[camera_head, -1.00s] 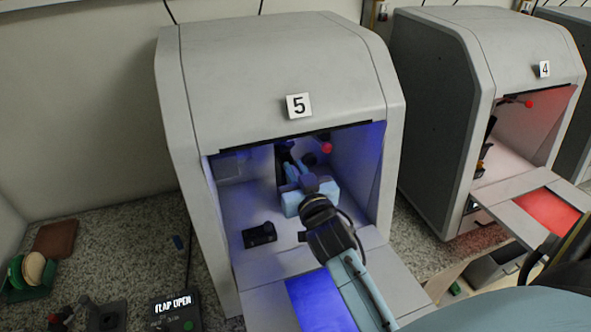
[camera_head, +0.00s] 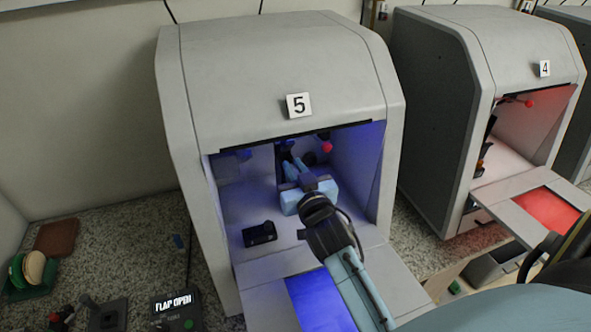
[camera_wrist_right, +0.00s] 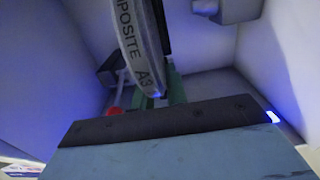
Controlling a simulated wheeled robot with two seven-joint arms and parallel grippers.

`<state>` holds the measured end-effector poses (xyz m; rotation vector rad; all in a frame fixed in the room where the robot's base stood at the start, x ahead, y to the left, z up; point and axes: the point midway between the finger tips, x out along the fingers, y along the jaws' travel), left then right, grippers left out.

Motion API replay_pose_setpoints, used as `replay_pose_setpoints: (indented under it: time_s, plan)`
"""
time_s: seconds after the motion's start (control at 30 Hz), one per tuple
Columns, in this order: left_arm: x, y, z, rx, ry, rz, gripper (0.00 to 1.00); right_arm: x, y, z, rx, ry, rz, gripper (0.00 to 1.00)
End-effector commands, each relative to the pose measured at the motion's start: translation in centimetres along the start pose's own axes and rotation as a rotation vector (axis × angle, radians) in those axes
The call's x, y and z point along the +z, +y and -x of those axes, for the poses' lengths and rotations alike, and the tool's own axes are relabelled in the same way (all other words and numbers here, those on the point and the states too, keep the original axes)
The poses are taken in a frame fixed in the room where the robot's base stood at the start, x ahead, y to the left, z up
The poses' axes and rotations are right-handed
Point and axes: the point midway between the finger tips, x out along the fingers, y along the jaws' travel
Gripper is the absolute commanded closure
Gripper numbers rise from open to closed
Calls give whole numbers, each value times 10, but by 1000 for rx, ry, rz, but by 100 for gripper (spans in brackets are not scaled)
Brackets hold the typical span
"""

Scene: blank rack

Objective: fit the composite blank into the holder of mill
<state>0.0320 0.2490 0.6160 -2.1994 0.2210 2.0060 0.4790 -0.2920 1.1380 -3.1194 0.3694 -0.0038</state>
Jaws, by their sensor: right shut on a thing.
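My right gripper (camera_head: 291,165) reaches through the open front of mill 5 (camera_head: 285,75). It is shut on the composite blank (camera_wrist_right: 134,45), a pale grey disc seen nearly edge-on in the wrist view, with "COMPOSITE A3" printed on its rim. The blank stands upright between the green fingers of the gripper (camera_wrist_right: 160,98). In the head view the gripper's body hides most of the blank. A dark upright part lies right behind the blank in the wrist view; I cannot tell whether it is the holder or whether the blank touches it. My left gripper is out of view.
A dark block (camera_head: 259,234) sits on the chamber floor, left of my right gripper. A red knob (camera_head: 327,147) is at the chamber's upper right. Mill 4 (camera_head: 480,80) stands at the right. A "FLAP OPEN" display (camera_head: 173,303) and a green rack with discs (camera_head: 30,275) are at left.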

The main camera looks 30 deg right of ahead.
Motion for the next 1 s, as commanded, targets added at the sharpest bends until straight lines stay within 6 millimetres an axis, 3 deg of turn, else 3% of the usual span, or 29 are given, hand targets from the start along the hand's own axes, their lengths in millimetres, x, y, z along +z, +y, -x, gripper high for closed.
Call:
replay_pose_setpoints:
  time_s: [1.0]
  plan:
    - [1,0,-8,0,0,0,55,7,0,-25,0,3,1,100]
